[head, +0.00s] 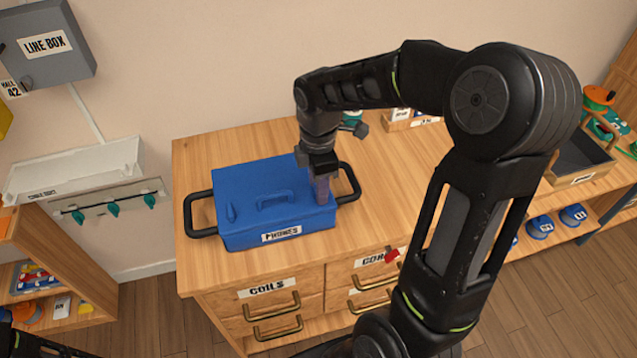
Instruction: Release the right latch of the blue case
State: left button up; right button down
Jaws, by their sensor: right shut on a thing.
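The blue case (258,200) sits closed on the wooden cabinet top, with a "PHONES" label on its front and a black handle at each end. The left latch (231,213) shows as a small upright blue piece at the left front of the lid. My right gripper (321,190) points down at the right front corner of the case. Its fingers are shut on the right latch, which they mostly hide. I cannot tell the latch's angle.
The cabinet top (208,155) has free room behind the case. Drawers labelled "COILS" (267,288) are below, and a red thing (391,255) is at the neighbouring drawer. An open tray (583,160) stands at the right. A wall rack (110,207) is at the left.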

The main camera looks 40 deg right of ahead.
dwell(0.3)
jog(key=c, duration=0.9)
grip_release()
notch_tip(320, 180, up, 8)
jog(key=shift+f+b, duration=0.1)
jog(key=shift+b, duration=0.2)
jog(key=shift+s, duration=0.1)
